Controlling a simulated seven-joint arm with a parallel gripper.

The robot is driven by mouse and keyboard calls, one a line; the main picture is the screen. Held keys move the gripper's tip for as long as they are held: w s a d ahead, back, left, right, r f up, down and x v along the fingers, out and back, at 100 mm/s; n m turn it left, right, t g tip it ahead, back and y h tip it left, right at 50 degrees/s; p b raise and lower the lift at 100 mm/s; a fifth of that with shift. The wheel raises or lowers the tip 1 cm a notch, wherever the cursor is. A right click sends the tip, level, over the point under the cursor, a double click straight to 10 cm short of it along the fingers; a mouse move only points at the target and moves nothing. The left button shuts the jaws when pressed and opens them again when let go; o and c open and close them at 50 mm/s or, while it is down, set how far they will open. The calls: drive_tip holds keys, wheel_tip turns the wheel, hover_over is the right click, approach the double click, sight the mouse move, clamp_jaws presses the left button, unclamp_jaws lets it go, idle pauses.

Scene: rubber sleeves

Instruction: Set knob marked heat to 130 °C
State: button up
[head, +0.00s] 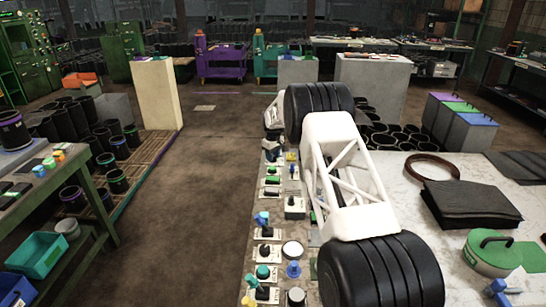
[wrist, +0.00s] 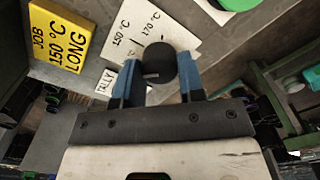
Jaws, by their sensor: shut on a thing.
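In the wrist view a dark round knob (wrist: 160,62) stands on a white scale plate (wrist: 204,38). The plate is marked 150 °C and 170 °C with short ticks; the rest of the scale is hidden behind the knob and fingers. A short pale line shows on the knob's near side, toward the left finger. My gripper (wrist: 160,76) has its two blue fingers shut on the knob, one on each side. No word "heat" is readable. In the head view my arm hides the gripper and this knob.
A yellow card (wrist: 60,45) reads JOB 150 °C LONG, and a small TALLY label (wrist: 106,82) lies close to the left finger. In the head view several knobs and switches line the bench edge, including a blue knob (head: 293,269). A black mat stack (head: 470,204) lies right.

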drive_tip(key=shift+n, duration=1.3)
drive_tip(key=o, duration=0.9)
drive_tip(key=shift+r, duration=3.9)
